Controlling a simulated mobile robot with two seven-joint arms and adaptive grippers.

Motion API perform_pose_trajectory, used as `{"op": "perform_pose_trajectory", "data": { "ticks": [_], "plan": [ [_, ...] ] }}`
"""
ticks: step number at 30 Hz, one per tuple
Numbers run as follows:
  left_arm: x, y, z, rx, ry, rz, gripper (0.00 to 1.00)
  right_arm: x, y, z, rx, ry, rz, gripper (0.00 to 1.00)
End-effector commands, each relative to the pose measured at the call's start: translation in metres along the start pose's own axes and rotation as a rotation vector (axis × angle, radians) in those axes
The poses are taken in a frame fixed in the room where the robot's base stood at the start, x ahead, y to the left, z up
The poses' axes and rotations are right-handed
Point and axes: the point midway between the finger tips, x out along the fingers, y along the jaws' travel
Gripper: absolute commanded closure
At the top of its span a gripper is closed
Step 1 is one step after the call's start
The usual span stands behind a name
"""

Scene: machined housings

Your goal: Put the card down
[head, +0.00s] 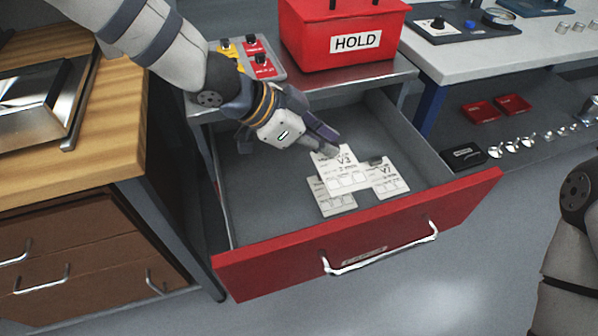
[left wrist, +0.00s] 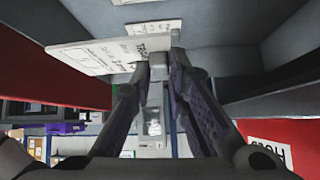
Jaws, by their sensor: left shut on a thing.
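My left gripper (head: 333,143) reaches into the open drawer and is shut on a white printed card (head: 343,172) by its edge. In the left wrist view, the held card (left wrist: 100,52) sticks out to the left from the fingertips (left wrist: 160,62). Two other white cards lie on the drawer floor: one at the lower left (head: 331,197) and one at the right (head: 390,180). The held card partly covers both in the head view. I cannot tell whether it touches them. My right gripper is out of view.
The drawer's red front (head: 360,236) and grey side walls surround the gripper. A red HOLD box (head: 340,40) and a tag panel (head: 247,60) stand above. The drawer's left floor is bare.

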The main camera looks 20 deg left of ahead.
Motion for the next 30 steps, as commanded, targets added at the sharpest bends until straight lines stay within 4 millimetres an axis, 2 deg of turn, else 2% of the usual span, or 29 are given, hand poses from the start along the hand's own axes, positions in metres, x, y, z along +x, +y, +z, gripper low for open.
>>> {"op": "perform_pose_trajectory", "data": {
  "ticks": [3,6,9,13,15,19,30],
  "plan": [
    [-0.018,-0.008,0.036,-0.003,0.006,-0.005,1.0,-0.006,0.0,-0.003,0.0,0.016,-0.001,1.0],
    [-0.014,-0.009,0.071,-0.006,0.002,0.0,1.0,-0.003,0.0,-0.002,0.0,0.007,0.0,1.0],
    [-0.011,-0.011,0.094,-0.004,0.002,0.0,1.0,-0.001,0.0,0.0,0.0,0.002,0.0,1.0],
    [-0.01,-0.013,0.111,-0.001,0.003,0.0,1.0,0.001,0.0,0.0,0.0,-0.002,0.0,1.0],
    [-0.005,-0.013,0.126,-0.002,0.001,0.002,1.0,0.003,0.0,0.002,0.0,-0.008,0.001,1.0],
    [0.011,-0.012,0.14,0.0,0.001,0.002,1.0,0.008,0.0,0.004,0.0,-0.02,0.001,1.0],
    [0.014,-0.012,0.142,0.003,0.003,0.0,1.0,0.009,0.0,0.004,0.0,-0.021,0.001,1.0]
  ]
}}
